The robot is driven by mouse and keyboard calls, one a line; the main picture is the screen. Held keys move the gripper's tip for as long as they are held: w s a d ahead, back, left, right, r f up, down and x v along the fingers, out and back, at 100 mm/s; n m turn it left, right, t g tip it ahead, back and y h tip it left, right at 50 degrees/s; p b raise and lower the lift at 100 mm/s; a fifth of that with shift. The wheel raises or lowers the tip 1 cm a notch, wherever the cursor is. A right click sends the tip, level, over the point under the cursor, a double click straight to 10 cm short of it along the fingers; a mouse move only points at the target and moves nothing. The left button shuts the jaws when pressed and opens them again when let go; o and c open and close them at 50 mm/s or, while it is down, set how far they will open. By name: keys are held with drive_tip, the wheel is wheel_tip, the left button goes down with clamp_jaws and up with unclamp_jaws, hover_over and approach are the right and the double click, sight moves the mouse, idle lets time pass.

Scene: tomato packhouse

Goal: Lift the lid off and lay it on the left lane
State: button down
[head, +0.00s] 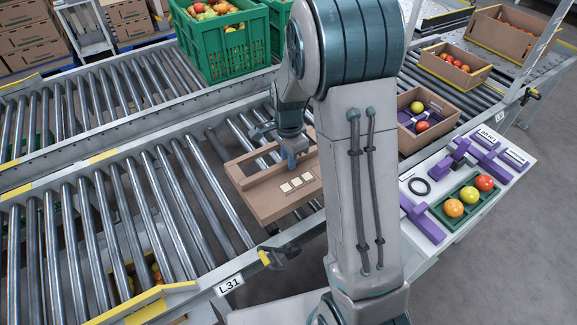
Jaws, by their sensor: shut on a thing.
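The lid (267,199) is a brown cardboard piece with small pale square labels on its top, over the rollers left of my arm. My gripper (289,161) points down at its middle and is shut on it. I cannot tell whether the lid hangs clear of the rollers or touches them. An open cardboard box (438,137) with a purple insert and tomatoes stands right of my arm. The left lane (130,215) is a run of bare metal rollers left of the lid. My arm hides the space between lid and box.
A green crate (234,60) of tomatoes stands on the rear conveyor. More open boxes (456,68) sit at the upper right. A white side table (421,245) holds a green tray (467,216) of tomatoes and purple parts. The rollers at left are clear.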

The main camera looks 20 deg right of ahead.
drive_tip(key=shift+f, duration=0.25)
drive_tip(key=shift+f+b, duration=2.85)
drive_tip(key=shift+f, duration=0.75)
drive_tip(key=c, duration=1.3)
unclamp_jaws()
drive_tip(key=shift+c, duration=1.4)
drive_tip(key=shift+r, duration=0.1)
drive_tip(key=shift+r+p, duration=2.5)
drive_tip(key=shift+r, duration=0.45)
